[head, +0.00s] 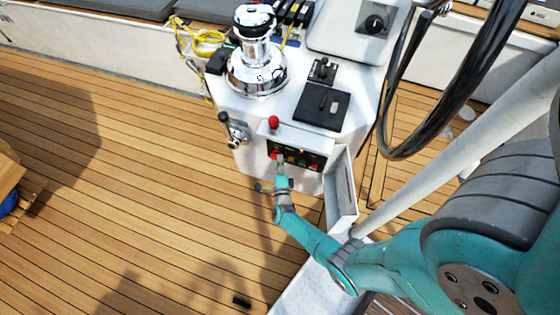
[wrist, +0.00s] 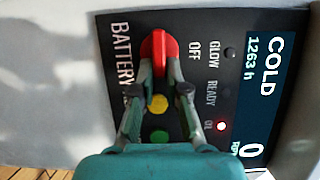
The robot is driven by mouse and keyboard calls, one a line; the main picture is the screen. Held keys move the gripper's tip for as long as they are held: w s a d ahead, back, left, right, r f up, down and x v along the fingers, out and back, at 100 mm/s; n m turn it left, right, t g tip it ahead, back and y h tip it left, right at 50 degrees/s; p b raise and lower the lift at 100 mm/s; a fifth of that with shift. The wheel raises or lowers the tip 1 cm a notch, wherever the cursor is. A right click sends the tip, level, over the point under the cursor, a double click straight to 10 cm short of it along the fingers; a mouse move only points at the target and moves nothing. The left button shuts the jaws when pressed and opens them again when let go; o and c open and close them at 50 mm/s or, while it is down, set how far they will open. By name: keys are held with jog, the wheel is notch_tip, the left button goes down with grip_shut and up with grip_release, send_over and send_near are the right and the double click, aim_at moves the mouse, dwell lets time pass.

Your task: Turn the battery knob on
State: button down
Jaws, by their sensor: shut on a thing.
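The battery knob (wrist: 158,47) is the red elongated knob in the wrist view, next to the white BATTERY lettering. Its long side runs up and down in that picture, along the direction of the lettering. My gripper (wrist: 161,82) is shut on the knob; its fingers lie on either side of the red grip and hide its lower part. In the head view my gripper (head: 280,161) reaches the left part of the black control panel (head: 313,160) on the white console. The knob is mostly hidden there.
A yellow button (wrist: 158,104) and a green button (wrist: 158,136) sit close below the knob in the wrist view. A lit display (wrist: 262,85) reads COLD. In the head view a red-topped lever (head: 273,122) and a chrome lever (head: 235,132) stand near the panel.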

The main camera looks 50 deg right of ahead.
jog(key=c, duration=1.2)
grip_release()
jog(key=shift+s+a, duration=0.1)
jog(key=shift+s, duration=0.05)
jog(key=shift+v, duration=5.85)
jog(key=shift+f, duration=0.1)
jog(key=s+a+r+n+t+y, duration=0.1)
jog(key=s+a+r+n+y, duration=0.3)
jog(key=s+r+n, duration=0.3)
jog(key=s+a+r+n+t+y, duration=0.1)
jog(key=s+a+r+n+y, duration=0.4)
jog(key=r+n, duration=0.6)
jog(key=s+a+r+n+y, duration=0.4)
jog(key=s+r+n, duration=0.5)
jog(key=r, duration=1)
jog(key=shift+s+a+r+n+t, duration=0.3)
jog(key=shift+s+a+t, duration=0.1)
jog(key=shift+s, duration=0.1)
